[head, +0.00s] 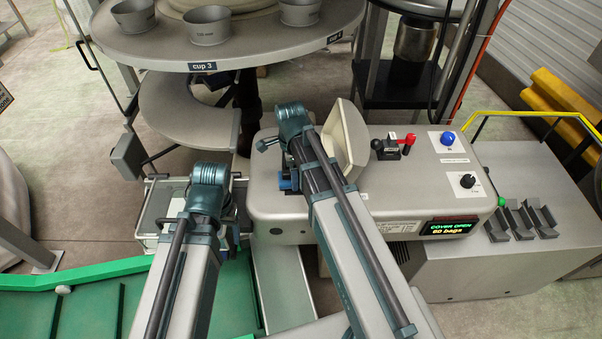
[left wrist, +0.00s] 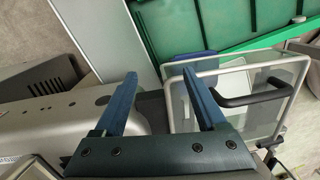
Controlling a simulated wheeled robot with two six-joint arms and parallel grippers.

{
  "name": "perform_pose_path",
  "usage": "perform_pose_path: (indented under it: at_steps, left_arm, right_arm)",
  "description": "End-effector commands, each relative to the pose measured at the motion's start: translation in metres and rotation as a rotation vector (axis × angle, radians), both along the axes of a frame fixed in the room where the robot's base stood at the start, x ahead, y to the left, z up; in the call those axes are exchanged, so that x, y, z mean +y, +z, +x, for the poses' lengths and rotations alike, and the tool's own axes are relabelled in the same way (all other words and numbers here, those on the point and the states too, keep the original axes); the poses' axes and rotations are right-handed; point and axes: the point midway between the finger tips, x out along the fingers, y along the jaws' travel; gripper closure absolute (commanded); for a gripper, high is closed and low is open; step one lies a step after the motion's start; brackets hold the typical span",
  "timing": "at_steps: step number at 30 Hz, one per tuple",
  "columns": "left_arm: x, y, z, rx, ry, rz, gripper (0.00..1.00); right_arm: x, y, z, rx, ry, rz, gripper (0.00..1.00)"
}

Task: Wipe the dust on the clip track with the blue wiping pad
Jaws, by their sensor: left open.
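In the left wrist view my left gripper (left wrist: 160,76) is open and empty, its two blue fingers apart. In the head view the left gripper (head: 226,240) is mostly hidden by its own arm, left of the clipper. A blue patch (left wrist: 190,60), possibly the wiping pad, shows in the clear-walled bin (left wrist: 171,104) to the right of the fingers. The clipper (head: 275,205) has its cream cover (head: 345,140) raised, and its display reads "COVER OPEN". My right gripper (head: 288,182) is over the clipper, mostly hidden by its arm. I cannot make out the clip track or dust.
The bin has a black handle (left wrist: 254,98). A green conveyor (head: 75,290) runs along the lower left. A round table with cups (head: 212,25) stands behind. A red lever (head: 409,141), a blue button (head: 447,138) and a black knob (head: 467,181) sit on the clipper's top.

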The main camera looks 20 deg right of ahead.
Motion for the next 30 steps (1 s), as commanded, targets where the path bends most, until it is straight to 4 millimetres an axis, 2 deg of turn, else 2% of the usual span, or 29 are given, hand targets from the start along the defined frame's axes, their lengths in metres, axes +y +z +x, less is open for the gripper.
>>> perform_pose_path:
  at_steps: [3, 10, 21, 30]
  left_arm:
    - [0.0, 0.0, 0.0, 0.0, 0.0, 0.0, 0.27]
    - [0.0, 0.0, 0.0, 0.0, 0.0, 0.0, 0.27]
    - [0.0, -0.003, 0.0, 0.0, 0.0, 0.0, 0.27]
    - [0.0, -0.003, 0.0, 0.0, 0.0, 0.0, 0.27]
  right_arm:
    - [0.006, 0.0, 0.002, 0.0, 0.001, 0.0, 0.72]
    - [0.005, 0.0, 0.005, 0.0, 0.0, 0.0, 0.72]
    - [-0.002, -0.003, 0.029, -0.001, -0.001, -0.001, 0.72]
    - [-0.008, -0.003, 0.028, -0.003, -0.002, -0.003, 0.72]
